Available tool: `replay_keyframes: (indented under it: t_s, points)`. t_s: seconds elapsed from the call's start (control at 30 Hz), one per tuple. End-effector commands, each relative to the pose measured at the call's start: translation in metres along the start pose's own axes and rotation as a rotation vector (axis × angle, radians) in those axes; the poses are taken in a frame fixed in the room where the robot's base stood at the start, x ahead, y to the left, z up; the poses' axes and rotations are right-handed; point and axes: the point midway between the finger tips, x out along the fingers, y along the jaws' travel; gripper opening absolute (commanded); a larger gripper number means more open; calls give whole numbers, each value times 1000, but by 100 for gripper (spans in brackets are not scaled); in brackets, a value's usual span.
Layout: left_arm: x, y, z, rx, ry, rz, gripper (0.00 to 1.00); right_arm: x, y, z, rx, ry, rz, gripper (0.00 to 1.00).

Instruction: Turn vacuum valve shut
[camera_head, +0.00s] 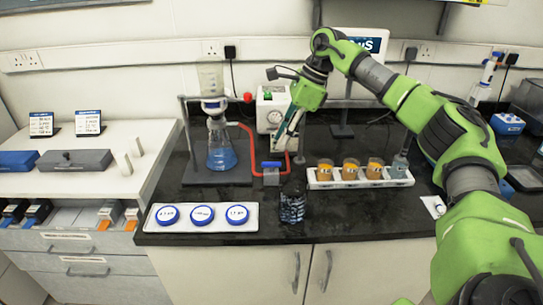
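The vacuum valve (271,177) is a small grey block on the black bench with a blue handle (271,164) on top, which looks to lie crosswise, left to right. Red tubing (250,135) runs from the flask side to the valve and on toward the pump. My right gripper (284,148) reaches down from above, just behind and to the right of the valve, in front of the pump. It appears apart from the handle. Its fingers are small and seen edge-on, so their opening is unclear. My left gripper is not in view.
A filter flask with blue liquid (221,150) stands left of the valve, the white pump (272,108) behind. A dark bottle (292,205) stands in front. A white rack (318,183) with amber jars is to the right; a tray (170,226) with blue-lidded dishes is front left.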

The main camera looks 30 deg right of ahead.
Motion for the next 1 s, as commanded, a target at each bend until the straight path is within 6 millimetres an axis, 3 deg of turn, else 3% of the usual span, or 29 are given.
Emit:
replay_keyframes:
  t_s: [0.1,0.33,0.5,0.77,0.8,0.9,1.0]
  points:
    - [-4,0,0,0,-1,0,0,26,1,0,0,2,3,25]
    - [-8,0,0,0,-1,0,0,61,0,1,-1,-1,1,25]
    - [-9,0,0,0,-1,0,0,72,0,1,-1,-1,0,25]
    - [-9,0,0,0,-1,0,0,74,0,1,-1,-2,-1,25]
    - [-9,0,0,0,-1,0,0,74,0,1,-1,-2,-1,22]
    - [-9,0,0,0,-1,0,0,74,0,1,-1,-2,-1,0]
    - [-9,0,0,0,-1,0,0,74,0,1,-1,-2,-1,0]
